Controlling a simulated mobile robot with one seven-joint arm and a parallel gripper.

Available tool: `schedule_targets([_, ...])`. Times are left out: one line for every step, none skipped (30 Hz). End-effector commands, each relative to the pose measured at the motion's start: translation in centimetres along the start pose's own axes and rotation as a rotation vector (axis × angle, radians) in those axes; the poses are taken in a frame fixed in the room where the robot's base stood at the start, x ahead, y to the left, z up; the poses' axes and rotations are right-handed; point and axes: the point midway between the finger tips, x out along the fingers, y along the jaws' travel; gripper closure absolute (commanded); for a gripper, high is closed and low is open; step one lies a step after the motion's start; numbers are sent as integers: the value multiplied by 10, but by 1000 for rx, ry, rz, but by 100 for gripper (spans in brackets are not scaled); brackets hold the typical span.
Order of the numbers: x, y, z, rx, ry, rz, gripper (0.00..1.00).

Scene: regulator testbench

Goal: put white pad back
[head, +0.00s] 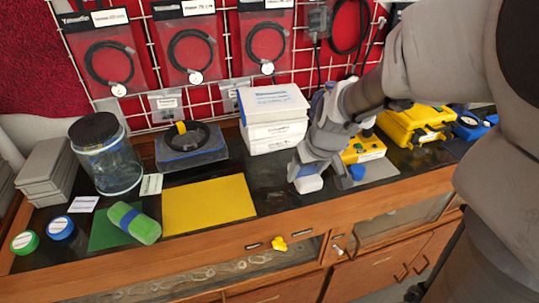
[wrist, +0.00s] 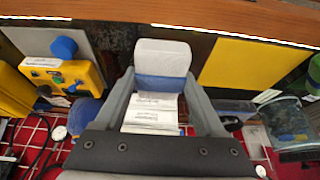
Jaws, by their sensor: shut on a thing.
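The white pad (wrist: 163,57) has a blue band around it and sits between the fingers of my gripper (wrist: 161,84), which is shut on it. In the head view, my gripper (head: 309,170) points down over the dark counter, and the white end of the pad (head: 308,184) shows below it. The pad is between the yellow mat and the yellow box with buttons. I cannot tell whether it touches the counter. My gripper hides part of it.
A green pad (head: 134,222) with a blue band lies on a green mat (head: 104,235), left of the yellow mat (head: 208,204). White boxes (head: 272,104) stand behind my gripper. The yellow button box (head: 362,148) is close on the right. A jar (head: 106,165) stands at left.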

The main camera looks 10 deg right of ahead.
Motion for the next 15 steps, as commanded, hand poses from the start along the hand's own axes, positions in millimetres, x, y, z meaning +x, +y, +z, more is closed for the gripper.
schedule_targets([0,-1,1,-2,0,0,89])
schedule_targets([1,-2,1,-3,0,-1,89])
schedule_targets([3,-4,1,-5,-1,-1,89])
schedule_targets([6,-6,0,-8,-2,-2,89])
schedule_targets([9,-9,-2,-9,-3,-2,89])
schedule_targets([15,-14,-5,-9,-4,-3,89])
schedule_targets([21,-18,-7,-11,-4,-4,89])
schedule_targets([26,-23,-10,-12,-5,-5,89])
schedule_targets([35,-29,-14,-13,-5,-4,89])
schedule_targets([41,-34,-18,-13,-4,-4,89])
schedule_targets([46,-39,-20,-12,-4,-5,89])
schedule_targets([53,-44,-24,-12,-4,-4,89])
schedule_targets([58,-48,-27,-12,-3,-4,89])
schedule_targets([63,-52,-30,-12,-3,-4,89])
schedule_targets([69,-57,-34,-11,-3,-4,89])
